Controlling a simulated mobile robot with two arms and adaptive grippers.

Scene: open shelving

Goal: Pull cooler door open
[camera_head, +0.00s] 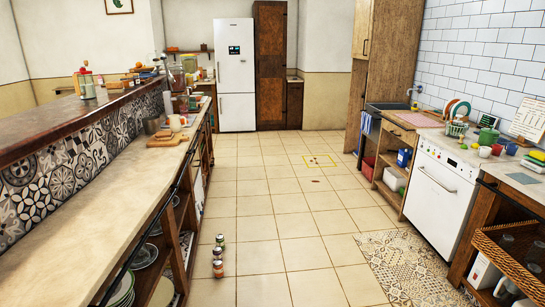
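A tall white fridge-like cooler (235,75) stands against the far wall, left of a brown wooden cabinet. It has an upper and a lower door, both flush and shut. Handles appear along its left edge, small at this distance. A dark panel shows on the upper door. The cooler is far across the room from me. Neither of my grippers is in view.
A long counter (110,200) with open shelves runs along the left. A white oven (437,195) and wicker basket (510,265) are on the right. The tiled floor (270,200) between is mostly clear.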

